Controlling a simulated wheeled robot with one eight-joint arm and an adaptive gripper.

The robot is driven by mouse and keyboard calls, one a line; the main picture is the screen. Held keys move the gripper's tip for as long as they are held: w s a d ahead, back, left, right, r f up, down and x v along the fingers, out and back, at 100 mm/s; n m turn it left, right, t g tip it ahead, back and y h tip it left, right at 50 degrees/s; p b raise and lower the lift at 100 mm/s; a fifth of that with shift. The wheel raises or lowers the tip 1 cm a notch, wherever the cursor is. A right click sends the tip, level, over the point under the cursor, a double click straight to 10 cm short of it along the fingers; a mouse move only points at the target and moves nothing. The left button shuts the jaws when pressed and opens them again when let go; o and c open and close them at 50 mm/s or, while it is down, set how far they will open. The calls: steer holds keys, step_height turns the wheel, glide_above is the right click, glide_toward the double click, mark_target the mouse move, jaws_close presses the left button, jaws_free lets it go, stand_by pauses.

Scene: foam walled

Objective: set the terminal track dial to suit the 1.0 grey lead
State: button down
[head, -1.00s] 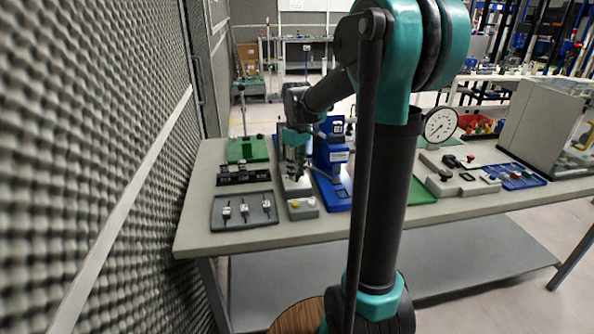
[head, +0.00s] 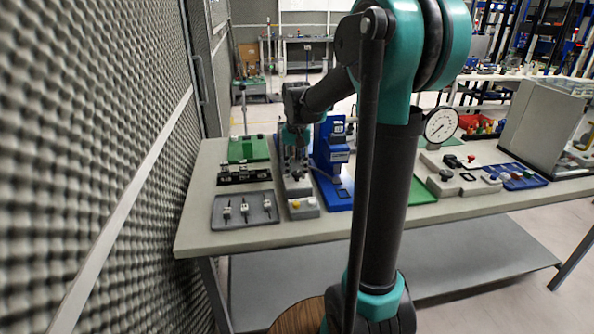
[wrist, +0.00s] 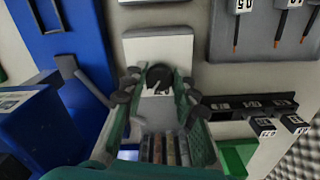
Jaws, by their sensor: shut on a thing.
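In the wrist view my gripper (wrist: 158,92) is shut on a round dark dial (wrist: 158,74), which stands on a grey block with a pale plate (wrist: 160,48). A pale mark shows on the dial, but its setting is too small to read. In the head view my gripper (head: 297,174) points down over the grey unit beside the blue press (head: 331,150); the dial is hidden there. Leads with white tags lie on a grey tray (head: 220,222). In the wrist view several tagged leads (wrist: 278,30) show at the upper right; I cannot tell which is 1.0.
A black rack (head: 244,175) with labelled slots and small tagged parts stands left of my gripper. A green stand (head: 248,148) is behind it. A small grey box with a yellow button (head: 303,208) sits in front. The foam wall (head: 100,160) is close on the left.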

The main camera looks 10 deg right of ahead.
mark_target(297, 173)
steer(key=shift+m, duration=0.9)
steer(key=c, duration=1.2)
jaws_free()
steer(key=shift+r, duration=0.1)
step_height(297, 173, up, 12)
steer(key=shift+f, duration=0.1)
